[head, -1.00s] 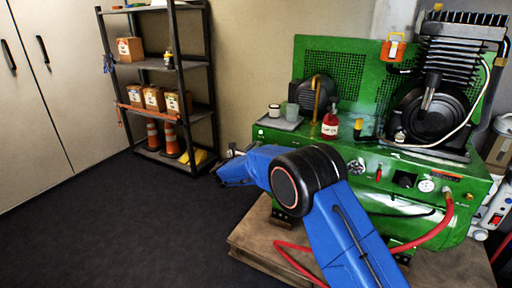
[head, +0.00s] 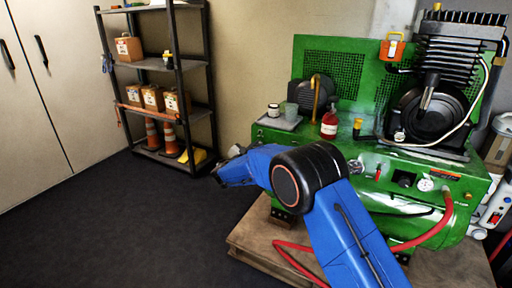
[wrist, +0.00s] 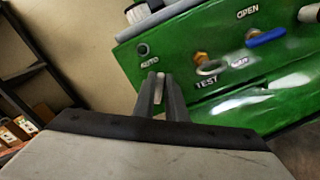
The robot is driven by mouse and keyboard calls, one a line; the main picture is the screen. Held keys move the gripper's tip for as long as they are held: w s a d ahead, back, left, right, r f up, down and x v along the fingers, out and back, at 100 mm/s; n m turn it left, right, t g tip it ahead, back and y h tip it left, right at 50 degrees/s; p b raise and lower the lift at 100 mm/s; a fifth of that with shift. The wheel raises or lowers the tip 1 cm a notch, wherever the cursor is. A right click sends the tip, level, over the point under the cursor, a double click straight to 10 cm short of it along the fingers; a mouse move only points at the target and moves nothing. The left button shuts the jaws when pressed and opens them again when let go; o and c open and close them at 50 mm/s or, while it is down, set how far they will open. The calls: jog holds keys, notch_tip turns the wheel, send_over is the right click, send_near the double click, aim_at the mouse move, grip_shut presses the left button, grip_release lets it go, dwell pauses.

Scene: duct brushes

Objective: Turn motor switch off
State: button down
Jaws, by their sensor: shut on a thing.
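In the wrist view, my gripper (wrist: 160,82) points at the green machine's panel (wrist: 188,45). Its two dark fingers are close together around a small pale lever (wrist: 159,90), which looks like the motor switch. The word AUTO stands just above the fingertips. Any lettering below the lever is hidden by the fingers. In the head view, my blue arm reaches left along the green compressor (head: 270,133), and the fingers and switch cannot be made out there.
Right of the fingers are a brass ring fitting (wrist: 207,66) marked TEST and a blue lever (wrist: 266,38) marked OPEN. A dark round knob (wrist: 143,49) sits above AUTO. A shelf rack (head: 209,75) stands left, with clear floor before it.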

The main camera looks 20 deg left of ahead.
jog(key=m, duration=0.3)
jog(key=f+m, duration=0.1)
jog(key=m, duration=0.7)
jog(key=shift+s+d+f, duration=0.1)
jog(key=shift+d+f, duration=0.05)
jog(key=shift+d, duration=0.2)
dwell(0.4)
jog(key=c, duration=1.8)
grip_release()
jog(key=s, duration=0.5)
jog(key=s+a, duration=0.1)
jog(key=s, duration=1.1)
jog(key=shift+s+a, duration=0.15)
jog(key=shift+a, duration=0.05)
